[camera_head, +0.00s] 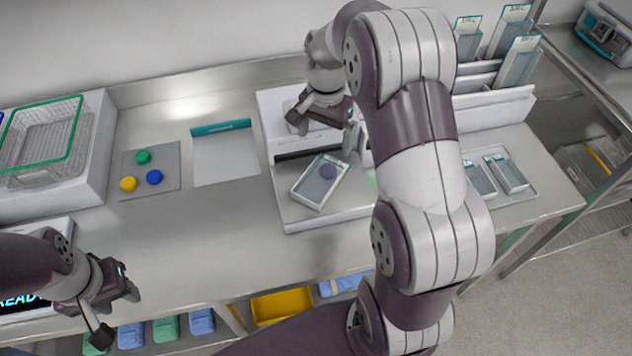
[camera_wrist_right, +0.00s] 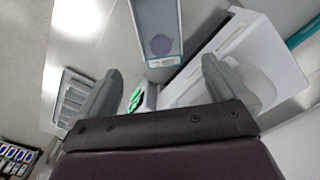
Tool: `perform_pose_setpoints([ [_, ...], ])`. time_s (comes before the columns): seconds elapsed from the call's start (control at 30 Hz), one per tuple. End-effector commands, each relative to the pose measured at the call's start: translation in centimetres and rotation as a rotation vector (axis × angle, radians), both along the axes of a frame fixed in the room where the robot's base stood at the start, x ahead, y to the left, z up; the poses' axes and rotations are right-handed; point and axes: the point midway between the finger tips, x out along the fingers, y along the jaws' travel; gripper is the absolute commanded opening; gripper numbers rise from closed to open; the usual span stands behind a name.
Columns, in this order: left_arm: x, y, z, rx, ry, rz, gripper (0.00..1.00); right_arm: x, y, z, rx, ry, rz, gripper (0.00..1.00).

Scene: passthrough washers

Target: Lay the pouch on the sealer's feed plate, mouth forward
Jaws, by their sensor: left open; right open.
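A clear pouch with a pale border (camera_head: 312,192) and a dark purple disc inside lies on the grey feed plate (camera_head: 290,213) of the white sealer (camera_head: 268,108). It lies at a slant, its far end near the dark slot. I cannot tell which end is its mouth. The pouch also shows at the top of the right wrist view (camera_wrist_right: 158,22), a labelled end towards my gripper. My right gripper (camera_head: 325,130) is open above the sealer, just beyond the pouch, with nothing between its fingers. My left gripper (camera_head: 117,308) is open and empty at the lower left, over the counter's front edge.
A grey mat (camera_head: 170,185) with green, yellow and blue discs and a white sheet with a teal band (camera_head: 222,155) lie left of the sealer. A wire basket (camera_head: 42,140) stands far left. A pouch rack (camera_head: 495,75) and a tray of pouches (camera_head: 505,172) are right.

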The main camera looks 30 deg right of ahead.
Motion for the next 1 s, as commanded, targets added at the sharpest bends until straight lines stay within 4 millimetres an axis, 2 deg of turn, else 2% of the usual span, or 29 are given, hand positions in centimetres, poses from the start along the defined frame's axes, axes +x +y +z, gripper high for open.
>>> perform_pose_setpoints([
  [0.07,0.0,0.0,0.3,0.000,0.000,0.000,0.43,-0.3,0.1,-0.9,0.004,0.013,-0.027,1.00],
  [0.3,0.0,0.0,1.3,0.000,0.000,0.000,0.43,-0.2,0.1,-6.1,0.003,0.010,-0.027,1.00],
  [0.47,0.0,0.0,1.8,0.000,0.000,0.000,0.43,-0.2,0.2,-7.9,0.002,0.010,-0.026,1.00],
  [0.6,0.0,0.0,3.2,0.000,0.000,0.000,0.43,0.2,0.3,-10.4,0.003,0.009,-0.026,1.00],
  [0.7,0.0,0.0,3.2,0.000,0.000,0.000,0.43,0.2,0.3,-12.0,0.002,0.007,-0.026,1.00],
  [0.97,0.0,0.0,3.1,0.000,0.000,0.000,0.43,0.2,0.2,-12.6,0.001,0.004,-0.025,1.00],
  [1.0,0.0,0.0,3.1,0.000,0.000,0.000,0.43,0.2,0.2,-12.6,0.001,0.004,-0.025,0.87],
])
